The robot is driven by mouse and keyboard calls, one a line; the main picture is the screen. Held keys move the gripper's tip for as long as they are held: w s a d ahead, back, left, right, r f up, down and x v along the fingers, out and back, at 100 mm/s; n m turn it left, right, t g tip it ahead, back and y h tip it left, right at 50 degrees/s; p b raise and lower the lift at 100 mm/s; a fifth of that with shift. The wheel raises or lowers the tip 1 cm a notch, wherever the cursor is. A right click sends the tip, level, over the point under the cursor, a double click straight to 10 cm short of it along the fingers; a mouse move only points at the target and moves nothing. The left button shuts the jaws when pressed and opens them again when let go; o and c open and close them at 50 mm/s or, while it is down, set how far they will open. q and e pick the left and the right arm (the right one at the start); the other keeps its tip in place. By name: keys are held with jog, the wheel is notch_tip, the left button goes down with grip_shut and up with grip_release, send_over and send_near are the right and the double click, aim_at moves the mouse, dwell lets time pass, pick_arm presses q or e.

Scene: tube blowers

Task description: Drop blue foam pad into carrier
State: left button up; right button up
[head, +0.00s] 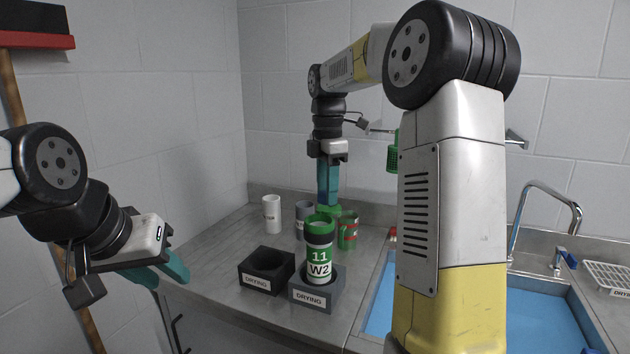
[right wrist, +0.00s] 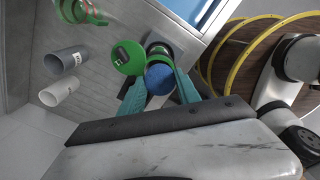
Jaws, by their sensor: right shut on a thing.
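The carrier is a green-topped canister labelled "11 W2" (head: 319,262), upright in the front grey drying block. A round green lid (right wrist: 128,57) shows beside the blue pad in the right wrist view. My right gripper (head: 327,203) points straight down just above and behind the carrier top in the head view. In the right wrist view its teal fingers are shut on the round blue foam pad (right wrist: 160,78). My left gripper (head: 158,274) is open and empty, left of the counter.
A black empty drying block (head: 266,270) stands left of the carrier's block. Behind are a white tube (head: 271,214), a grey tube (head: 304,212) and a green-red cup (head: 348,232). A blue sink (head: 545,318) lies right. The counter's left part is clear.

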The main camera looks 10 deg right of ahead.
jog(key=shift+f, duration=0.1)
jog(key=o, duration=1.4)
jog(key=shift+c, duration=0.2)
notch_tip(320, 180, up, 7)
jog(key=shift+r, duration=0.4)
